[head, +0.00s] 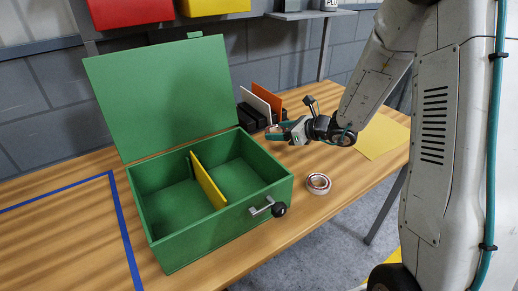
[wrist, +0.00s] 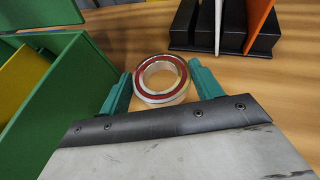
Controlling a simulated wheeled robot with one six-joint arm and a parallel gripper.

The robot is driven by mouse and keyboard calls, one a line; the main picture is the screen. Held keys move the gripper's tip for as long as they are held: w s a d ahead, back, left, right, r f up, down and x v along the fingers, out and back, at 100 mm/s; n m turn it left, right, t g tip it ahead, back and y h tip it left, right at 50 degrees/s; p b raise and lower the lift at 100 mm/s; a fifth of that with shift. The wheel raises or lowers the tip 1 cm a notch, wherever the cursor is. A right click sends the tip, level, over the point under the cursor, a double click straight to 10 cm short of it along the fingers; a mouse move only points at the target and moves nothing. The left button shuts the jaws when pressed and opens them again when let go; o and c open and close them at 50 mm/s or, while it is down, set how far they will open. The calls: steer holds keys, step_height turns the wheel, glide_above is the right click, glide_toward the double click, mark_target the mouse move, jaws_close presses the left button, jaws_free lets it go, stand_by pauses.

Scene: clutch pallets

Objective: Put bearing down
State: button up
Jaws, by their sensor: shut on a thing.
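My gripper (head: 273,134) is near the right back corner of the green box, in front of the black rack. Its teal fingers are shut on a bearing (wrist: 138,87), a steel ring with a red seal, seen between the fingertips in the wrist view. In the head view the held bearing is too small and covered to make out clearly. Another red-and-white bearing (head: 318,183) lies flat on the wooden table, right of the box.
The open green box (head: 165,232) has a yellow divider (head: 207,181), a raised lid and a front crank handle (head: 268,207). The black rack (head: 252,115) holds white and orange plates. A yellow sheet (head: 382,137) lies at right. Blue tape (head: 124,230) marks the left table.

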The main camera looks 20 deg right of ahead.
mark_target(280, 152)
steer(key=shift+d+f, duration=0.2)
steer(key=shift+f, duration=2.75)
steer(key=shift+f, duration=0.15)
steer(key=o, duration=1.2)
